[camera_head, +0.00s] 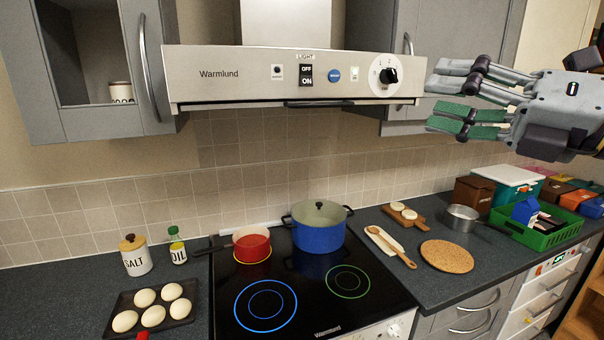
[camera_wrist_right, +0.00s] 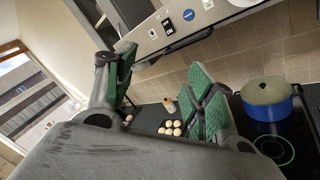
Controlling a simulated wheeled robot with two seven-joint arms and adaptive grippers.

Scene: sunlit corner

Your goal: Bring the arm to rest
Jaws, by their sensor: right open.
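My right gripper (camera_head: 462,100) is at the upper right in the head view, in the air in front of the wall cabinets, right of the range hood (camera_head: 295,75). Its green-padded fingers point left toward the hood's right end. It is open and holds nothing. In the right wrist view its fingers (camera_wrist_right: 160,95) stand apart, with the counter and several eggs (camera_wrist_right: 171,128) far behind the gap. My left gripper is not in view.
Below are the black hob (camera_head: 310,285) with a blue pot (camera_head: 319,228) and a red pan (camera_head: 252,246). A green crate (camera_head: 540,238) and a steel saucepan (camera_head: 462,220) stand on the right counter. An egg tray (camera_head: 185,322) lies at the left. Grey cabinets (camera_head: 455,45) are close behind my right gripper.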

